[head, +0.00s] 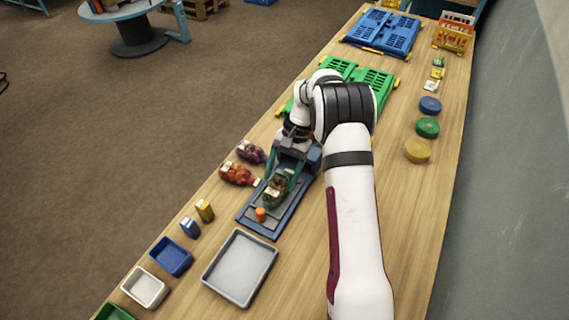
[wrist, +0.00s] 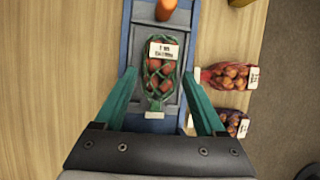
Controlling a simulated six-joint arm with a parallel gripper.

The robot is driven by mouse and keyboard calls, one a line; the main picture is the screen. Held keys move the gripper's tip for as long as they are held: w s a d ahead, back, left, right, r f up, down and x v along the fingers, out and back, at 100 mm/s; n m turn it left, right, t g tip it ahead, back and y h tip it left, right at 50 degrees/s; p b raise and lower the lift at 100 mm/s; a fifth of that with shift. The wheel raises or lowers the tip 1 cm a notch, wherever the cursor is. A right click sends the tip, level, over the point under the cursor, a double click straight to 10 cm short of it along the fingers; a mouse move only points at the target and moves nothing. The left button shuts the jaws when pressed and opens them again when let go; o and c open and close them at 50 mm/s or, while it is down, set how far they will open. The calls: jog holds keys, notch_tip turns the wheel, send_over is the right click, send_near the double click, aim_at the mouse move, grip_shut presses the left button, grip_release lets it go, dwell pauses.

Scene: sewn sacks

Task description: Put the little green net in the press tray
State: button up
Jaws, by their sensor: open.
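The little green net (wrist: 161,72) holds brown-orange round items and has a white label. It lies in the press tray, a blue tray with a grey bed; the tray (head: 246,219) also shows in the head view. The green net (head: 274,193) is partly hidden there by my gripper. My gripper (wrist: 159,76) is open, with one teal finger on each side of the net. An orange cylinder (wrist: 166,8) stands at the tray's end.
A red net (head: 238,174) and a purple net (head: 252,152) lie left of the press tray. Grey (head: 240,267), blue (head: 171,257) and white (head: 145,288) bins stand in front. Green (head: 374,80) and blue (head: 383,33) crates lie behind. Coloured discs (head: 418,150) line the right side.

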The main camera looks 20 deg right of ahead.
jog(key=v, duration=0.9)
jog(key=s+a+r, duration=0.4)
jog(key=s+r, duration=0.3)
jog(key=r, duration=0.1)
jog(key=s+a+n+t+h, duration=0.1)
jog(key=s+a, duration=0.1)
jog(key=s, duration=1)
jog(key=s+a+n+t+h, duration=0.1)
jog(key=s+a, duration=0.2)
jog(key=s, duration=1)
jog(key=shift+s+a+n, duration=0.25)
jog(key=shift+s+n, duration=0.05)
jog(key=shift+n, duration=0.1)
jog(key=shift+r, duration=0.1)
